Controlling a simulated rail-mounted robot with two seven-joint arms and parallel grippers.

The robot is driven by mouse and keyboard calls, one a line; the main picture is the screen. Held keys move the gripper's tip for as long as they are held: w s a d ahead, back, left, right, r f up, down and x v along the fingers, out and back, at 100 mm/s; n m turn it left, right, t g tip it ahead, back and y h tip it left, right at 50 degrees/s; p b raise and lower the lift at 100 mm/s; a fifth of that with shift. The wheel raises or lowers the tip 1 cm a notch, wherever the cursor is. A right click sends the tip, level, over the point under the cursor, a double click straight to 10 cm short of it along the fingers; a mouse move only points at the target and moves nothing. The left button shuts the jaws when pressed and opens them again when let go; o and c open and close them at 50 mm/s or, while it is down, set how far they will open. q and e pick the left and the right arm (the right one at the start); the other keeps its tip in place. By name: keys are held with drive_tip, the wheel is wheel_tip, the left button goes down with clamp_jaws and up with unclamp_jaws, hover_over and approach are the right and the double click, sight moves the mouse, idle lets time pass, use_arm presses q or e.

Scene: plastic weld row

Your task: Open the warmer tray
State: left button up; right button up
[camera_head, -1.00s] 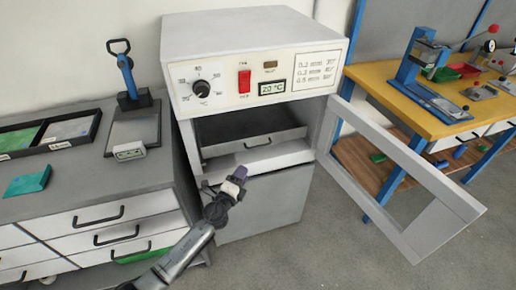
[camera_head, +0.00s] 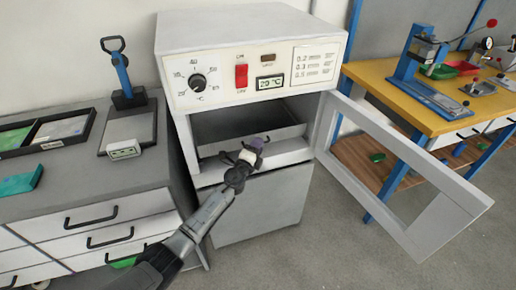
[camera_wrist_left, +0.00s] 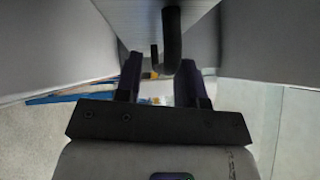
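The warmer is a white cabinet (camera_head: 250,30) with a dial, a red switch and a display reading about 20 °C. Its door (camera_head: 405,170) stands swung open to the right. The grey tray (camera_head: 288,133) sits inside the opening. My left gripper (camera_head: 258,145) is at the tray's front, covering its handle in the head view. In the left wrist view, the dark bent tray handle (camera_wrist_left: 172,45) shows between the two separated fingers of my left gripper (camera_wrist_left: 158,75). Contact cannot be told. My right gripper is not in view.
A grey drawer cabinet (camera_head: 100,190) stands at the left, with a black parts bin (camera_head: 78,127) and a blue-handled stand (camera_head: 123,75) on top. A yellow workbench (camera_head: 380,80) is behind the open door. The floor in front is clear.

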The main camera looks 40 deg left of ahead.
use_arm(q)
drive_tip(key=shift+w, duration=0.25)
clamp_jaws()
idle(0.3)
